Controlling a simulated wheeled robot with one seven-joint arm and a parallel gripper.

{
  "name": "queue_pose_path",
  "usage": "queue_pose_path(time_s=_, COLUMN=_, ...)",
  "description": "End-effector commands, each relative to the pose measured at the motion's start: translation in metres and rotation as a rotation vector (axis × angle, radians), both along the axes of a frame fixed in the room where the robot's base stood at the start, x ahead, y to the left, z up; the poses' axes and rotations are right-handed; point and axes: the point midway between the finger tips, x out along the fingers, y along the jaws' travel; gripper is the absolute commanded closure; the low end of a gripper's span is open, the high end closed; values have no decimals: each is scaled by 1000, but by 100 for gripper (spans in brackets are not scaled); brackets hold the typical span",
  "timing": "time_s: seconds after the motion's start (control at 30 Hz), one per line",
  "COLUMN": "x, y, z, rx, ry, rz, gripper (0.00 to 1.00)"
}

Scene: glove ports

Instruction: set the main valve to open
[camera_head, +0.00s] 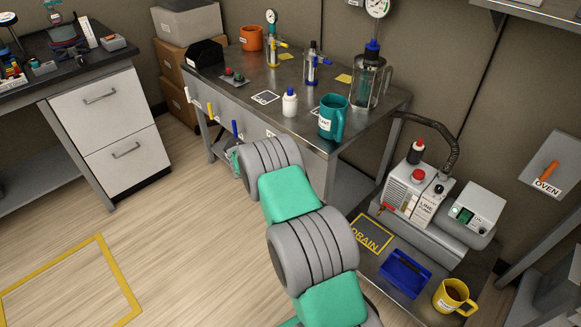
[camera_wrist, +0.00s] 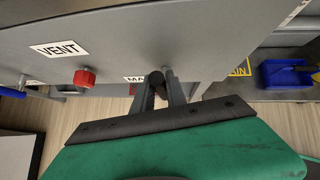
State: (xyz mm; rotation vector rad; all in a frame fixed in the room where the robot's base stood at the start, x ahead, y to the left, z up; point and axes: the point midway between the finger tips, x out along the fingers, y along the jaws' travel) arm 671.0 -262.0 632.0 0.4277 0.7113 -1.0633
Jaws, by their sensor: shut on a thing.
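My gripper (camera_wrist: 161,80) is at the panel just right of this label, shut on the main valve's handle. The handle is mostly hidden between the fingers, so I cannot tell its setting.
Left of it on the panel are a red knob (camera_wrist: 85,77) under a VENT label (camera_wrist: 60,49) and a blue lever (camera_wrist: 12,92). A blue tray (camera_head: 405,272) and DRAIN mat (camera_head: 371,236) lie on the low shelf at right. Floor at left is clear.

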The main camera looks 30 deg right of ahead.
Motion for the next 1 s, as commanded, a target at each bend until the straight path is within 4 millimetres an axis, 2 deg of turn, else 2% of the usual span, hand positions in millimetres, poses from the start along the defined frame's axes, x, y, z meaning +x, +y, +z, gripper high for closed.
queue_pose_path(time_s=0.1, x=1, y=1, z=-1, rx=2, ry=0, rz=5, gripper=100)
queue_pose_path(time_s=0.13, x=1, y=1, z=-1, rx=2, ry=0, rz=5, gripper=80)
queue_pose_path(time_s=0.37, x=0, y=0, z=0, rx=1, ry=0, rz=2, gripper=62)
queue_pose_path(time_s=0.67, x=0, y=3, z=3, rx=0, ry=-1, rz=2, gripper=61)
queue_pose_path(time_s=1.0, x=-19, y=44, z=48, rx=0, ry=-1, rz=5, gripper=61)
